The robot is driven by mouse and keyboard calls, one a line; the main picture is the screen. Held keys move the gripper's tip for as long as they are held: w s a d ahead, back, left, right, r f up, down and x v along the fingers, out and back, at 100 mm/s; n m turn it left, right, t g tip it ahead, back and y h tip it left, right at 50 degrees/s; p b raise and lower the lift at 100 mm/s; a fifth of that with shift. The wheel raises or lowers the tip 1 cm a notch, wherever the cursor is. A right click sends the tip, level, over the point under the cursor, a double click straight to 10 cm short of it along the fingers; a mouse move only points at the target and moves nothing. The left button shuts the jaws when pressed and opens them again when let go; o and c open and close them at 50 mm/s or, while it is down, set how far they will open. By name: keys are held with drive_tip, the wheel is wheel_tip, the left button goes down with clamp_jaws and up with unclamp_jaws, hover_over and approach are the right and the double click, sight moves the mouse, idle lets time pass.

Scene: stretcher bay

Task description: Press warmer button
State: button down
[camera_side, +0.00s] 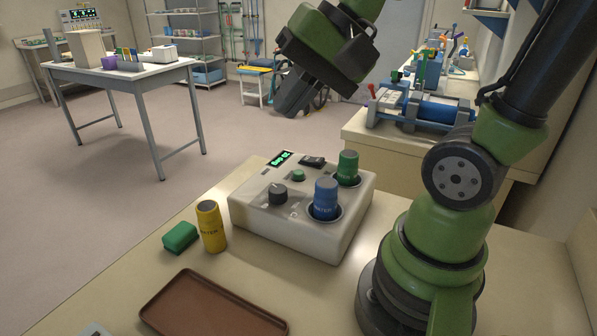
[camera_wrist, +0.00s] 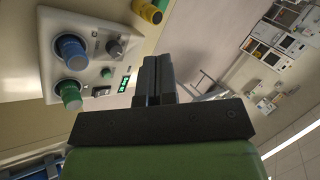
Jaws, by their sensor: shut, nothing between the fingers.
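The white warmer box (camera_side: 300,238) stands on the cream table. A small round green button (camera_side: 299,175) sits on its top, beside a dark knob (camera_side: 278,193), a black rocker switch (camera_side: 312,161) and a lit green display (camera_side: 281,158). A blue bottle (camera_side: 326,197) and a green bottle (camera_side: 348,166) stand in round wells on the box. My gripper (camera_side: 288,108) is shut and empty, in the air above the box's far side, apart from it. In the wrist view the shut fingers (camera_wrist: 157,60) point past the box's display side; the button (camera_wrist: 106,73) shows to their left.
A yellow bottle (camera_side: 210,226) and a green block (camera_side: 180,237) stand left of the box. A brown tray (camera_side: 212,306) lies in front. A blue device (camera_side: 430,107) sits on the bench behind. The air between gripper and box top looks clear.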

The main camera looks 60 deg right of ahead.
drive_tip(key=w+d+f+m+t, duration=0.2)
drive_tip(key=w+d+f+m, duration=0.3)
drive_tip(key=w+d+m, duration=0.3)
drive_tip(key=m+h, duration=0.2)
drive_tip(key=m, duration=0.5)
hover_over(299, 173)
drive_tip(key=shift+t, duration=0.3)
wheel_tip(299, 173, down, 5)
drive_tip(key=shift+r, duration=0.1)
drive_tip(key=shift+f, duration=4.45)
drive_tip(key=shift+f, duration=0.2)
drive_tip(key=shift+f, duration=0.2)
drive_tip(key=shift+f, duration=0.8)
drive_tip(key=shift+r, duration=1.25)
